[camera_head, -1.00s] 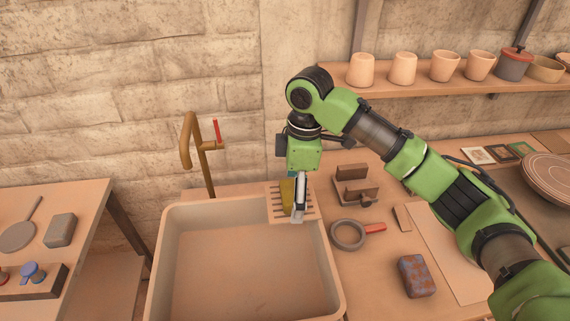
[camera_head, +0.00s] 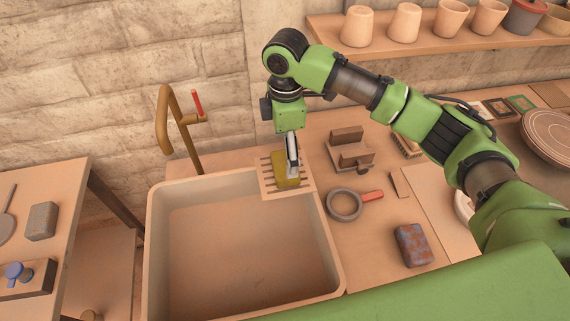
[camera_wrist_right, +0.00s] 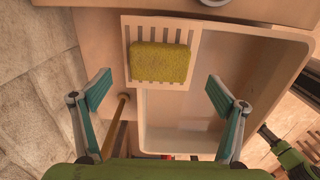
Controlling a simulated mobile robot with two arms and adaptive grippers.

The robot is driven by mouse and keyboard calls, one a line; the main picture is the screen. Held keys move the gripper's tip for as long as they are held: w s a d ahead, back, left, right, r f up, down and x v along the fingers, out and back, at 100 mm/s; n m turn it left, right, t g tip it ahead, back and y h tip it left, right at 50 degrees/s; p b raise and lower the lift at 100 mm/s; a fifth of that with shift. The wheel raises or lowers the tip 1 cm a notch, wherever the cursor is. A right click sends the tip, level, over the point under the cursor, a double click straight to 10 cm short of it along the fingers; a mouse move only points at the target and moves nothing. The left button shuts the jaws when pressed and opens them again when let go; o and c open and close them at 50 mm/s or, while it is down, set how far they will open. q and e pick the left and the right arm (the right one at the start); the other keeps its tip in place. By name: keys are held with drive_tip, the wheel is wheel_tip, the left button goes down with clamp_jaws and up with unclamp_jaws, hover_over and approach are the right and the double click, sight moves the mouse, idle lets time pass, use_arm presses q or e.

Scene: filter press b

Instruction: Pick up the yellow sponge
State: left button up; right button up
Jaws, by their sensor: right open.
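The yellow sponge (camera_head: 285,170) lies on a slatted rack (camera_head: 268,189) at the back right corner of the sink. In the right wrist view the sponge (camera_wrist_right: 159,62) lies flat across the slats, fully visible. My right gripper (camera_head: 292,168) points down over the rack and hides part of the sponge in the head view. In the right wrist view my right gripper (camera_wrist_right: 157,93) is open, its two teal-padded fingers wide apart with nothing between them. The sponge is beyond the fingertips and appears untouched. My left gripper is not in view.
The large sink basin (camera_head: 155,250) is empty. A brass tap (camera_head: 163,125) with a red lever stands behind it. Right of the rack are a ring-shaped tool (camera_head: 344,205) with a red handle, a wooden block stand (camera_head: 350,155) and a mottled block (camera_head: 413,245). A shelf of pots hangs above.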

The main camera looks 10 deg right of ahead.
sight(284, 163)
drive_tip(key=shift+f, duration=0.65)
drive_tip(key=shift+f+p, duration=0.35)
drive_tip(key=shift+p, duration=0.1)
drive_tip(key=f, duration=0.1)
drive_tip(key=f+p, duration=0.1)
drive_tip(key=f, duration=0.1)
drive_tip(key=shift+a+f, duration=0.2)
drive_tip(key=shift+f, duration=0.45)
drive_tip(key=c, duration=1.1)
